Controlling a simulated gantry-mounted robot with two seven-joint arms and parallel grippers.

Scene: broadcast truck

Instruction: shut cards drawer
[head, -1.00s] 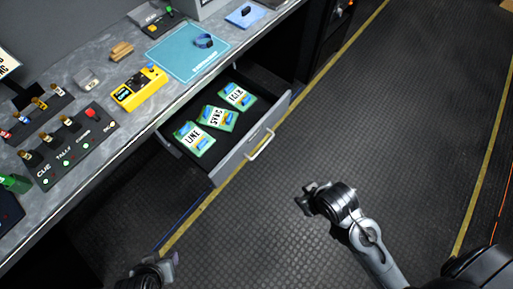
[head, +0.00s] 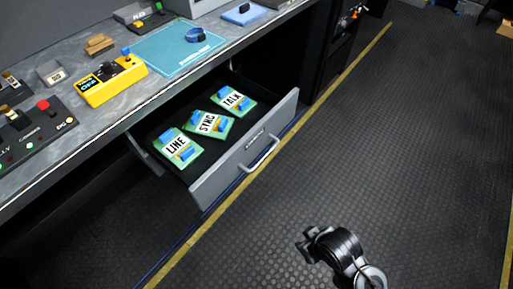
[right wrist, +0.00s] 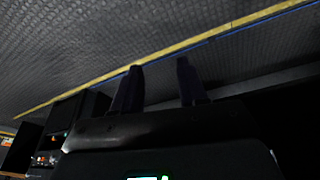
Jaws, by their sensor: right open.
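The cards drawer (head: 243,149) stands pulled out below the desk in the head view, with a grey front and a silver bar handle (head: 260,155). Three green cards lie in it: LINE (head: 178,148), SYNC (head: 209,124) and TALK (head: 233,100). My right gripper (head: 304,243) is over the floor, in front of the drawer and apart from its handle. In the right wrist view its two dark fingers (right wrist: 158,88) stand apart with nothing between them. My left gripper is not in the head view.
The desk top (head: 110,107) above the drawer holds a yellow box (head: 110,82), a teal mat (head: 172,48) and a control panel (head: 35,135). The dark floor (head: 400,140) before the drawer is clear, with a yellow line running along the desk.

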